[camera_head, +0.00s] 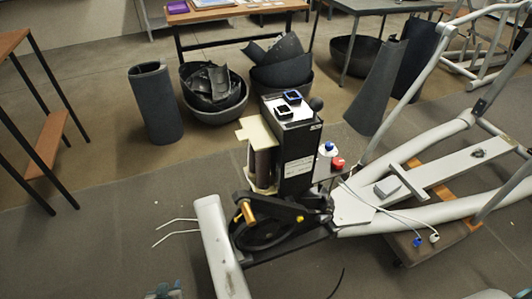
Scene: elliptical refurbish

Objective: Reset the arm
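My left gripper (163,291) shows only as a small grey and dark piece at the bottom edge, left of centre. Too little of it is visible to tell whether its fingers are open or shut. It is near the floor area in front of the elliptical machine and appears to touch nothing. A pale rounded piece of my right arm (488,294) shows at the bottom right edge. My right gripper itself does not show. The partly stripped elliptical machine (222,252) stands in the middle and right, with its dark drive wheel exposed.
A dark box (300,155) with small devices on top stands upright on the machine. Cables trail over the frame near a wooden dolly (452,236). Black bins (282,75) with covers stand behind, beside a dark cylinder (155,103). A shelf (48,150) is at left. The lower-left floor is mostly clear.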

